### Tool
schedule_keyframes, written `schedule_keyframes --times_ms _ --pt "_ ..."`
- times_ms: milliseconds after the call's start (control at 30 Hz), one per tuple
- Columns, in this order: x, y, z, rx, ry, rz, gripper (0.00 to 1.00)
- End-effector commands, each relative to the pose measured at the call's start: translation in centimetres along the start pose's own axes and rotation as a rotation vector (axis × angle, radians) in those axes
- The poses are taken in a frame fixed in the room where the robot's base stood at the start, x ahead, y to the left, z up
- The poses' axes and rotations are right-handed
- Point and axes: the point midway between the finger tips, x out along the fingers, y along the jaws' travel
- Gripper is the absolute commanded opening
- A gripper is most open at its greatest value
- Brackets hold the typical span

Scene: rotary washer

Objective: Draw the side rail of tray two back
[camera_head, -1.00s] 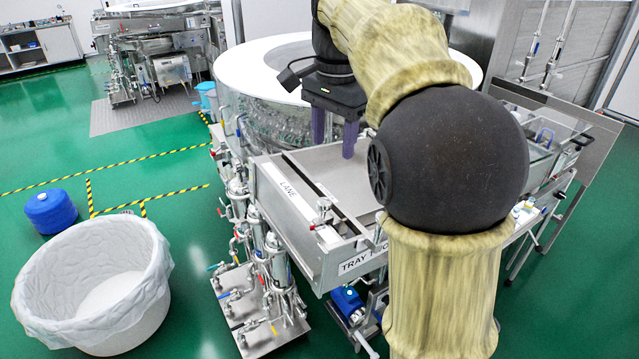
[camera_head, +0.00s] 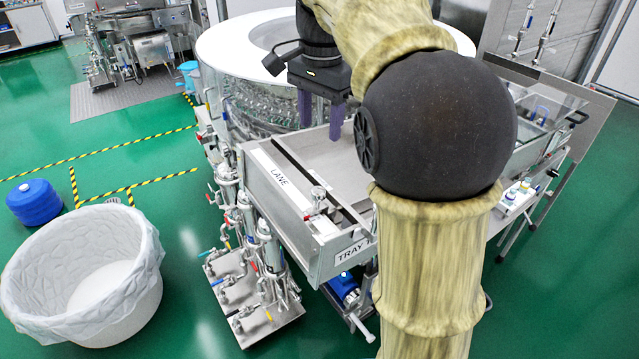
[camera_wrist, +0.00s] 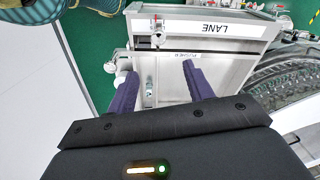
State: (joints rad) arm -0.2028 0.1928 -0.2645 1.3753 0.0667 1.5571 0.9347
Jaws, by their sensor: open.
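The metal tray (camera_head: 335,152), with a front label partly hidden by my arm and reading "TRAY T", stands in front of the round washer. Along its left side runs a panel marked LANE (camera_head: 277,176), with a dark rail bar (camera_head: 300,167) beside it and a small metal knob (camera_head: 318,194) near the front corner. The wrist view shows the LANE panel (camera_wrist: 240,31), the knob (camera_wrist: 157,39) and a plate labelled PUSHER (camera_wrist: 182,56). My gripper (camera_head: 321,118) is open and empty over the tray's far part. Its two purple fingers (camera_wrist: 160,76) point toward the PUSHER plate, apart from the knob.
The round washer (camera_head: 235,100) stands behind the tray. Valves and pipes (camera_head: 262,240) crowd the tray's left side. A lined white tub (camera_head: 85,270) and a blue container (camera_head: 36,205) stand on the green floor at left. My arm hides the tray's right part.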

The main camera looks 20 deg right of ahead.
Motion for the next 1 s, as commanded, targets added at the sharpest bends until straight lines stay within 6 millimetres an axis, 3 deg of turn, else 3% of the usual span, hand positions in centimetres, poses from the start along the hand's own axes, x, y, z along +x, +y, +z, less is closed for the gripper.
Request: schedule_keyframes --times_ms 700,1000 --pt "12.3 0.3 -0.2 0.008 -0.003 0.005 0.52" --pt "15.4 0.2 -0.1 0.004 -0.001 0.001 0.52"
